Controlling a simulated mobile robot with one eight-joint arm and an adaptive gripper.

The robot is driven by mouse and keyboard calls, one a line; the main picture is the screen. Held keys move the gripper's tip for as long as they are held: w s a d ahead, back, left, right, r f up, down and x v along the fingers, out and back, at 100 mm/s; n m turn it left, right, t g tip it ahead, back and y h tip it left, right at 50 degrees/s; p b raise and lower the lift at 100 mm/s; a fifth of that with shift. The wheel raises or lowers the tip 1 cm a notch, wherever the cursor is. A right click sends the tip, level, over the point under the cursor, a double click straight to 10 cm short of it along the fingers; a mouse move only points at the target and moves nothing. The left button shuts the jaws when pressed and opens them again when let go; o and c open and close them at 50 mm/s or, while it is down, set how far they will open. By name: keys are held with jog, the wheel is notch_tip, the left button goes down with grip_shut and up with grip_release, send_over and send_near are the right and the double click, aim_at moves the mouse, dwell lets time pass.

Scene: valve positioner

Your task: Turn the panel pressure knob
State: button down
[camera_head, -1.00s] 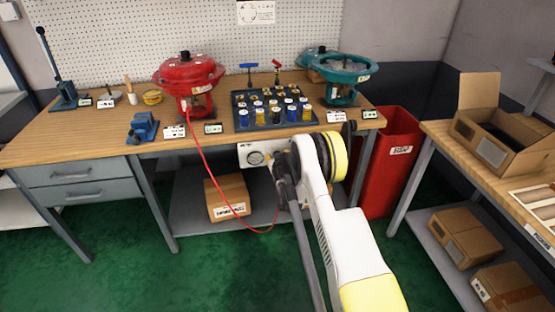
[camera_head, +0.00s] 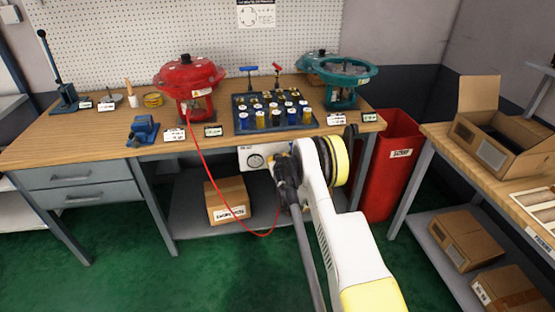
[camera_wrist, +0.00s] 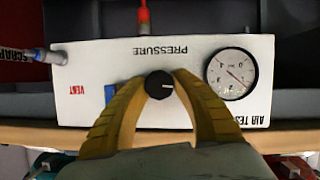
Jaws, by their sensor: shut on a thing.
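The white air test panel (camera_wrist: 95,55) hangs under the bench's front edge and appears upside down in the wrist view; its left part also shows in the head view (camera_head: 245,154). The black pressure knob (camera_wrist: 160,86) is on it, beside the word PRESSURE. My gripper (camera_wrist: 161,84) is shut on the knob, with one yellow finger on each side. A round gauge (camera_wrist: 231,74) sits right of the knob, its needle slanting across the dial. A blue part (camera_wrist: 110,93) is partly hidden by the left finger. My arm hides the knob in the head view.
The wooden bench (camera_head: 95,140) is above the panel, carrying a red actuator (camera_head: 189,80), a teal one (camera_head: 343,82) and a parts tray (camera_head: 315,124). A red hose (camera_head: 205,165) hangs near my arm. A red scrap bin (camera_head: 385,180) stands to the right.

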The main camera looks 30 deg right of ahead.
jog(key=m+y, duration=0.2)
jog(key=m, duration=0.1)
jog(key=shift+d+m+t, duration=0.15)
jog(key=shift+m+t, duration=0.25)
jog(key=m+t+y, duration=0.1)
jog(key=m+y, duration=0.1)
jog(key=m, duration=0.1)
jog(key=shift+y, duration=0.3)
jog(key=shift+m, duration=0.3)
jog(key=c, duration=1)
grip_release()
jog(key=v, duration=1.2)
jog(key=shift+f, duration=0.15)
